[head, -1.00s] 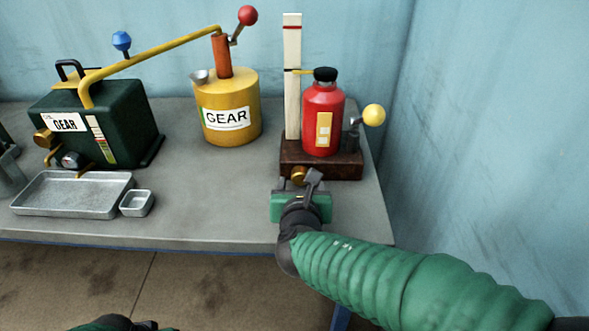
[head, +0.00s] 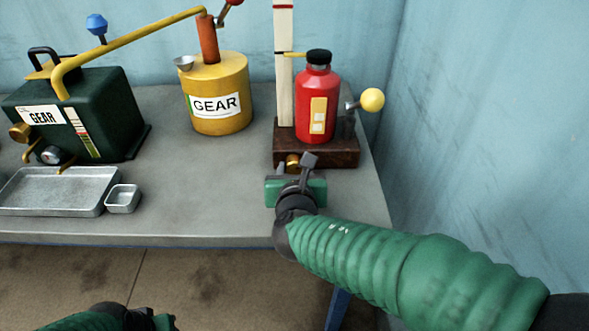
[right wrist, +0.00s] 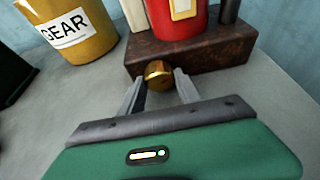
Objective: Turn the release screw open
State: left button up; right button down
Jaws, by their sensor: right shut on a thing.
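The release screw (head: 292,161) is a brass knob on the front of the dark brown base (head: 340,158) under the red bottle (head: 316,105). In the right wrist view the screw (right wrist: 159,74) sits between the fingertips of my right gripper (right wrist: 160,82), with a finger against each side. My right gripper (head: 295,170) is shut on it, and its green body hides part of the fingers in the head view. My left arm shows at the bottom left of the head view, with the dark end of the left gripper (head: 150,320) partly cut off, so its jaws cannot be read.
A yellow GEAR can (head: 217,100), a dark green GEAR box (head: 90,115), a metal tray (head: 60,209) and a small metal cup (head: 122,199) stand to the left. A yellow ball lever (head: 372,99) is beside the bottle. The grey table (head: 190,220) is clear in the middle.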

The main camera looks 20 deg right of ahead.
jog(key=shift+f+b, duration=0.1)
jog(key=shift+b, duration=0.2)
jog(key=m+b, duration=0.1)
jog(key=b, duration=0.2)
jog(key=m+y+b, duration=0.1)
jog(key=b, duration=0.2)
jog(key=shift+d+f+t, duration=0.15)
jog(key=shift+f+t, duration=0.15)
jog(key=shift+t, duration=0.1)
jog(key=shift+r+m+y, duration=0.2)
jog(key=shift+m+y, duration=0.1)
jog(key=shift+m, duration=0.1)
jog(key=shift+r, duration=0.15)
jog(key=c, duration=0.9)
grip_release()
jog(key=shift+o, duration=0.2)
